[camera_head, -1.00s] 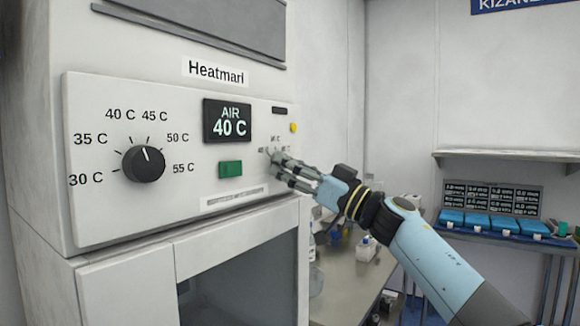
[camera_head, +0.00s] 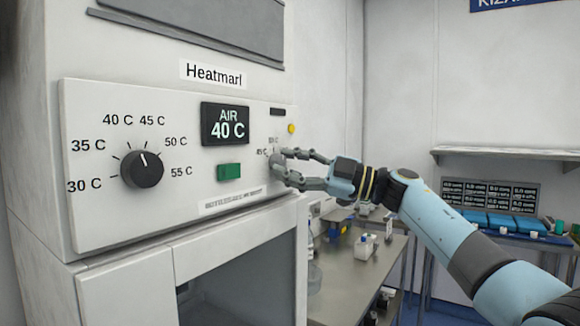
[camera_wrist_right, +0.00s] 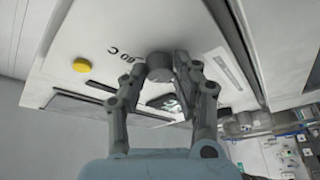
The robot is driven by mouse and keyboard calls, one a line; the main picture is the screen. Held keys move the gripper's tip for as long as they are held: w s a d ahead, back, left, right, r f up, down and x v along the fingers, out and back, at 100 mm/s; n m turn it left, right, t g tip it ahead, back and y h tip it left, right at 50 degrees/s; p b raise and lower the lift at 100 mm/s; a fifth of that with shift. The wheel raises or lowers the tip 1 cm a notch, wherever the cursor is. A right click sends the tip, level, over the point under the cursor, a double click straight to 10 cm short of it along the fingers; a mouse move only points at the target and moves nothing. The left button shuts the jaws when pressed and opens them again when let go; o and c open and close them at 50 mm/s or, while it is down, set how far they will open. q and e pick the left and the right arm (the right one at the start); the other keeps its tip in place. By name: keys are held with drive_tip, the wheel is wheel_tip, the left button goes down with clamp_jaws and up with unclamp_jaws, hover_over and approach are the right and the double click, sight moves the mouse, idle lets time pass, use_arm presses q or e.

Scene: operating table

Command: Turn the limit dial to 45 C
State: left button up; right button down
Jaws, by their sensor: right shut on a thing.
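The small limit dial (camera_head: 277,160) sits at the right end of the white control panel (camera_head: 100,220), mostly hidden behind my fingers in the head view. My right gripper (camera_head: 280,167) is shut on it from the right. In the right wrist view the round grey knob (camera_wrist_right: 159,67) sits between the two fingertips (camera_wrist_right: 163,78). Its pointer cannot be made out, and the small temperature labels around it are mostly covered or blurred. My left gripper is not in view.
The display (camera_head: 225,123) reads AIR 40 C. A green button (camera_head: 229,171) and a yellow light (camera_head: 291,128) are nearby. A bench with bottles (camera_head: 365,245) stands right.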

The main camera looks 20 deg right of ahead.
drive_tip(key=n, duration=0.2)
drive_tip(key=n+g+h, duration=0.1)
drive_tip(key=n, duration=0.1)
drive_tip(key=n+g, duration=0.1)
drive_tip(key=n, duration=0.1)
drive_tip(key=shift+r+n+h, duration=0.25)
drive_tip(key=shift+n+h, duration=0.05)
drive_tip(key=n+h, duration=0.1)
drive_tip(key=n, duration=0.2)
drive_tip(key=shift+r+g, duration=0.15)
drive_tip(key=shift+g, duration=0.15)
drive_tip(key=shift+n+h, duration=0.8)
drive_tip(key=shift+n, duration=0.4)
drive_tip(key=c, duration=1)
unclamp_jaws()
drive_tip(key=shift+r, duration=0.1)
drive_tip(key=v, duration=1.2)
